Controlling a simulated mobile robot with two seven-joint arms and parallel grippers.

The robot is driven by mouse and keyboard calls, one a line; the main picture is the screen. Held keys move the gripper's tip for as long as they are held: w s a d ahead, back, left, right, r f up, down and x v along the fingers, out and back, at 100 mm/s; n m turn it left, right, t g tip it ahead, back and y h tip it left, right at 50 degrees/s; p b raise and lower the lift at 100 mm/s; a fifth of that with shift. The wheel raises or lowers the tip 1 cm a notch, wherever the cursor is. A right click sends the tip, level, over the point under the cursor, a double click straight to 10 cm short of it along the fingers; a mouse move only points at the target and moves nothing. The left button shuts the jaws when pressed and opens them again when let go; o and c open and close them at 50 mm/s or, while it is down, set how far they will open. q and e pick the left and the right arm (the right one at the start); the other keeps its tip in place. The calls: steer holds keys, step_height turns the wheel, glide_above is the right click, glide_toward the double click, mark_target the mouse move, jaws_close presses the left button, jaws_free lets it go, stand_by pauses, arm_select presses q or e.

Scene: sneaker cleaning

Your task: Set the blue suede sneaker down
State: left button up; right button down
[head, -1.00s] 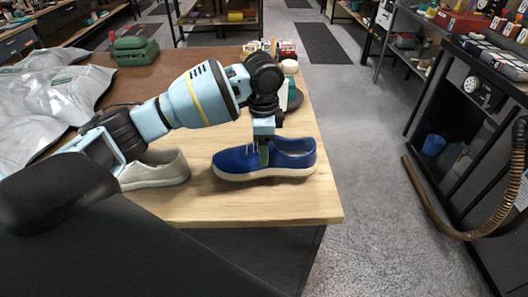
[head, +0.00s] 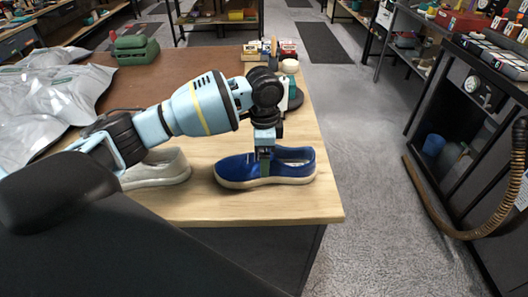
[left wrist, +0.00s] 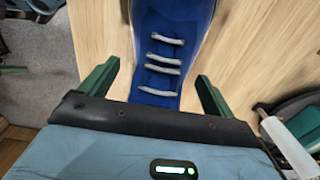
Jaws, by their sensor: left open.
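The blue suede sneaker (head: 235,168) sits upright on the wooden table near its front right corner, its white sole on the wood. My left gripper (head: 265,168) is open and low over the sneaker's middle, one dark green finger in front of its near side. In the left wrist view, the fingers of my left gripper (left wrist: 155,75) stand either side of the blue sneaker (left wrist: 158,82) with gaps between them and the upper; grey laces show between. My right gripper is not in view.
A pale grey sneaker (head: 165,170) stands to the left, partly behind my left arm. Silver plastic bags (head: 50,105) lie at the table's left. Small boxes and a round-based item (head: 292,95) stand at the back right. Bare wood (head: 325,205) lies right and front of the blue sneaker.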

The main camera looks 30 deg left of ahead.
arm_select(q)
steer(key=shift+r, duration=0.15)
step_height(320, 180, up, 12)
steer(key=shift+p, duration=0.3)
